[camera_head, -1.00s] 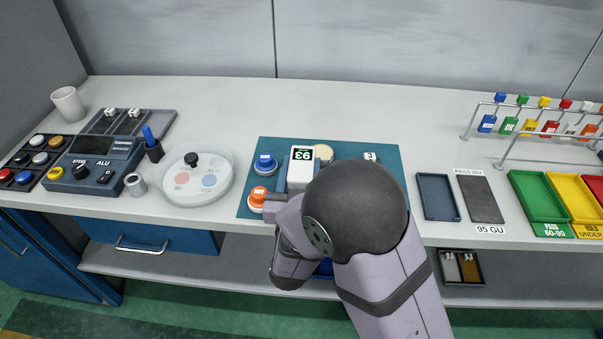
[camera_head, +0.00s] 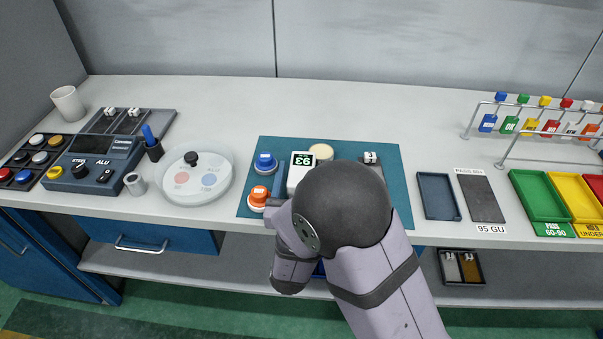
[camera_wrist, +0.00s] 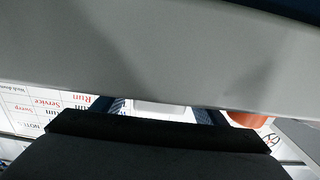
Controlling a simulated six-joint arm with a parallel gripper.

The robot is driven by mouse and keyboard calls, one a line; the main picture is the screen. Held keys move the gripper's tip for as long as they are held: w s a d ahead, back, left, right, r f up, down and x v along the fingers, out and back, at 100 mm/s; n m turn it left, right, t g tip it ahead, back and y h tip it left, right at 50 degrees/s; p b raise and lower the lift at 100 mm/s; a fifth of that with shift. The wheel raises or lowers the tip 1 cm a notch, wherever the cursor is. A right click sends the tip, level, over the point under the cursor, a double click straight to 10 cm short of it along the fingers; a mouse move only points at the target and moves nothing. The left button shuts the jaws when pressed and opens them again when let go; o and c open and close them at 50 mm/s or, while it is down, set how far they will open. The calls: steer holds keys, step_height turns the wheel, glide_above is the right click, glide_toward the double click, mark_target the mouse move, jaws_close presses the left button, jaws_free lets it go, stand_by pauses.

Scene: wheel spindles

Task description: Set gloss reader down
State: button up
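The gloss reader (camera_head: 300,180) is a white block with a green display reading 93. It is over the teal mat (camera_head: 255,147), right of the orange button. My gripper is mostly hidden behind my dark round wrist in the head view; one blue-grey finger (camera_head: 278,188) shows close along the reader's left side. My gripper appears shut on the reader. In the wrist view a pale grey body (camera_wrist: 150,55), probably the reader, fills the upper part, close to the camera. I cannot tell whether its underside touches the mat.
A blue button (camera_head: 265,163), an orange button (camera_head: 258,197) and a beige disc (camera_head: 321,151) are around the reader. A small block marked 3 (camera_head: 370,158) is to the right. A blue tray (camera_head: 437,196) and a dark plate (camera_head: 481,199) lie right of the mat.

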steer(key=shift+r, duration=0.25)
steer(key=shift+s+f, duration=0.15)
steer(key=shift+s, duration=0.25)
steer(key=shift+o, duration=0.5)
steer(key=shift+s+b, duration=0.6)
steer(key=shift+s, duration=2.8)
